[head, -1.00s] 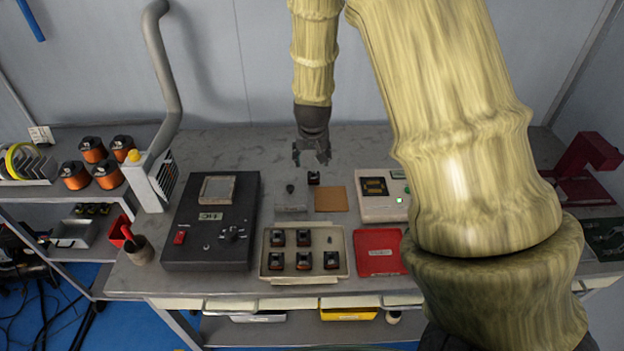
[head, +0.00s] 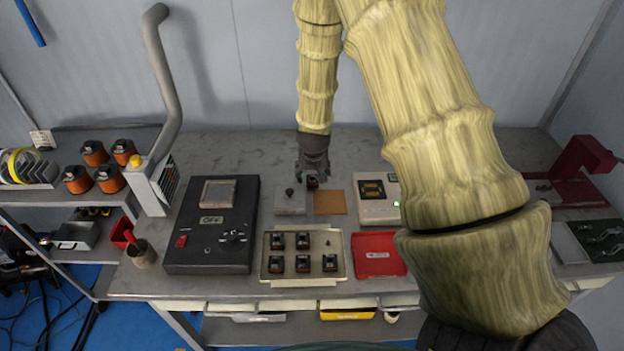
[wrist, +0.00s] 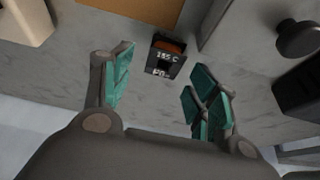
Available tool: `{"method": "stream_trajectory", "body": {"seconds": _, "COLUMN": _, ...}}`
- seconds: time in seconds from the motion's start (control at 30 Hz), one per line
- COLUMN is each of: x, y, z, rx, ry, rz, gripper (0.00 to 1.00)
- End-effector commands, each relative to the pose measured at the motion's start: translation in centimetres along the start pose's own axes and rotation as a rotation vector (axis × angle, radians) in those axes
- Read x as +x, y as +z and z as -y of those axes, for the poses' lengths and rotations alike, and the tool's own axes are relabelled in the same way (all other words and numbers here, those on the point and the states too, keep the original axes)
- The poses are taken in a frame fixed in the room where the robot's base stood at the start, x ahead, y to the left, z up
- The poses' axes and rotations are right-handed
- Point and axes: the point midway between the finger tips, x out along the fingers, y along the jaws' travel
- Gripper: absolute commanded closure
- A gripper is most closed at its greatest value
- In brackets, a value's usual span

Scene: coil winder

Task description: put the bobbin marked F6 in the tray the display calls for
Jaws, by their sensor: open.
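A small black bobbin with an orange-brown winding (wrist: 167,57) stands on the grey bench, and in the wrist view it lies just ahead of and between my fingers. Its white marking is too small to read surely. My gripper (head: 312,178) is open above it, with green-padded fingers apart, and holds nothing. In the head view my gripper largely covers this bobbin. A beige tray (head: 291,233) holds several similar bobbins. A red tray (head: 378,269) with a small label looks empty. A white box with a dark display (head: 372,190) shows a green light; its text is unreadable.
A tan pad (head: 329,202) and a grey block with a black knob (head: 290,203) lie close to my gripper. A black control box (head: 211,225) stands at left. Copper spools (head: 94,152) sit on the left shelf. A dark red press (head: 582,165) is at right.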

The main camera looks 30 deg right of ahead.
Motion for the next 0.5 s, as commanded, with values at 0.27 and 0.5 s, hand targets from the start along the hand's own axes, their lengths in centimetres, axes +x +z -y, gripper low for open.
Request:
{"method": "stream_trajectory", "body": {"seconds": 0.27, "x": 1.6, "y": 0.0, "z": 0.1, "rx": -0.001, "ry": 0.000, "rz": -0.001, "gripper": 0.41}}
{"method": "stream_trajectory", "body": {"seconds": 0.5, "x": 1.6, "y": 0.0, "z": 0.1, "rx": -0.001, "ry": 0.000, "rz": -0.001, "gripper": 0.41}}
